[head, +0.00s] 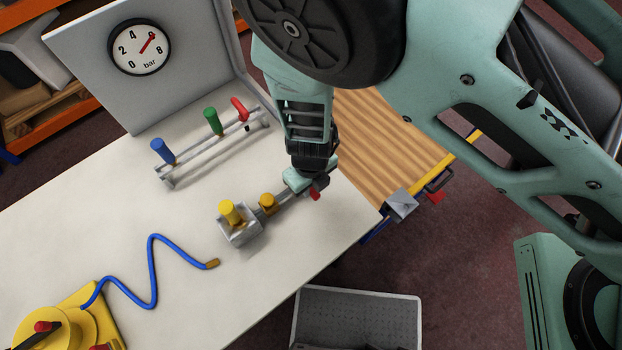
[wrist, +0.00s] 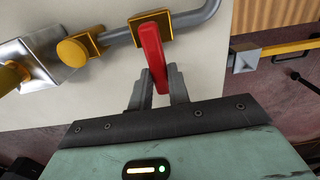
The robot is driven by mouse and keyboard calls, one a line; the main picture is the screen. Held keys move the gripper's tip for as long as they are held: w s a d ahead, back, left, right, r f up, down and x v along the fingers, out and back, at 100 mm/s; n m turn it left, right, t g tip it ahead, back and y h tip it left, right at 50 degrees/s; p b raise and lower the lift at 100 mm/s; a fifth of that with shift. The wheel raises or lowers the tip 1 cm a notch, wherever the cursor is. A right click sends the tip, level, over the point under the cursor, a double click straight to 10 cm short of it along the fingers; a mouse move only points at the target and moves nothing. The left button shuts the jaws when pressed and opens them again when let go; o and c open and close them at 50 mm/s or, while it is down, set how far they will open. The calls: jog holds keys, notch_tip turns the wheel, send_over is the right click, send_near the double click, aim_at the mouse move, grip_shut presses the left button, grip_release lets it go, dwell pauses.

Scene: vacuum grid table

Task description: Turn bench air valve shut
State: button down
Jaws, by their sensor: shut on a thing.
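The bench air valve is a brass body (wrist: 150,27) on a grey pipe (wrist: 200,17) with a red lever (wrist: 152,52). In the wrist view the lever lies across the pipe, pointing down toward me. My gripper (wrist: 159,84) is shut on the lever's lower end, one grey finger on each side. In the head view a bit of the red lever (head: 315,194) shows beside my gripper (head: 304,183); the valve body is mostly hidden there. A gauge marked bar (head: 141,47) on the grey panel has its red needle pointing up and right.
Beside the valve are a brass knob (head: 267,202) and a metal block with a yellow cap (head: 230,212). A rack with blue, green and red handles (head: 212,122) stands behind. A blue hose (head: 154,270) lies on the white bench (head: 90,215). A grey crate (head: 357,315) is below.

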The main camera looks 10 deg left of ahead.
jog(key=shift+a, duration=0.1)
dwell(0.5)
jog(key=c, duration=1.3)
grip_release()
jog(key=shift+r, duration=0.15)
notch_tip(320, 180, up, 7)
jog(key=p, duration=0.7)
notch_tip(320, 180, up, 10)
jog(key=shift+r+b, duration=0.1)
jog(key=shift+b, duration=0.3)
